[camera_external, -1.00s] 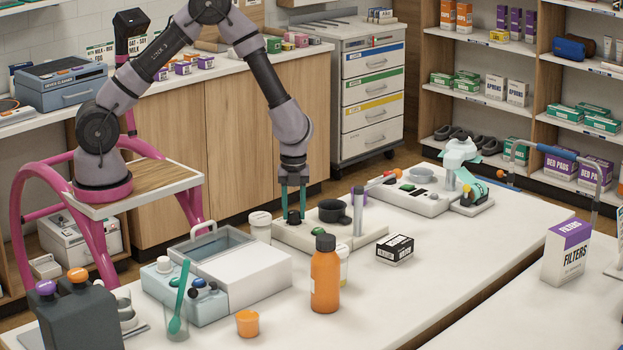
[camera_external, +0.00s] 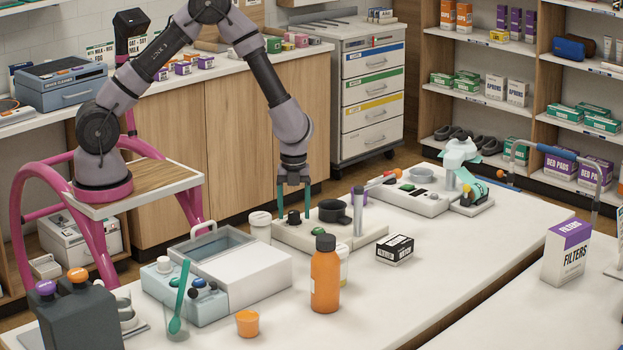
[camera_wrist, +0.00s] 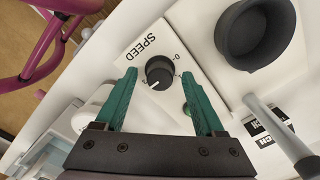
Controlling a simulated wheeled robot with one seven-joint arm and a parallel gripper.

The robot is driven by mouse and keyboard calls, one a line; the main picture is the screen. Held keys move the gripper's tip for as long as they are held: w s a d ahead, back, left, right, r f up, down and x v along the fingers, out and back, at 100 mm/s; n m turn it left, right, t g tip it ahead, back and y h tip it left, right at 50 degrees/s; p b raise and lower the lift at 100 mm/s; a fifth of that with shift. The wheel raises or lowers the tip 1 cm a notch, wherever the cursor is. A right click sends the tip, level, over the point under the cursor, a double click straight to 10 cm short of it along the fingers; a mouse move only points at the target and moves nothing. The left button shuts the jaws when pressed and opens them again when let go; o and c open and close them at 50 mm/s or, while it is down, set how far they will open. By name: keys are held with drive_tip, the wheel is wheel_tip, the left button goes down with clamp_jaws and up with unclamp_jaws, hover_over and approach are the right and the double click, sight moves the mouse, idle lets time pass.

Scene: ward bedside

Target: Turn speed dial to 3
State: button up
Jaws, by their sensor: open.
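The speed dial (camera_wrist: 160,72) is a black round knob with a white pointer line on a pale panel marked SPEED. In the wrist view the pointer aims to the lower left; a 0 shows at the upper right of the dial, and other marks are too small or hidden to read. In the external view the dial (camera_external: 294,217) stands at the left end of the white device. My gripper (camera_wrist: 163,78) has its two green fingers apart, one on each side of the dial, with gaps to it. In the external view my gripper (camera_external: 294,213) points straight down over the dial.
A dark cup (camera_external: 333,211) sits on the same device (camera_external: 340,243), with a grey post (camera_external: 358,212) beside it. A green button (camera_external: 318,230) is near the dial. An orange bottle (camera_external: 325,275) stands in front, and a white-lidded jar (camera_external: 260,226) is to the left.

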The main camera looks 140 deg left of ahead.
sight(294, 212)
wheel_tip(294, 212, up, 11)
drive_tip(key=shift+f, duration=0.2)
idle(0.3)
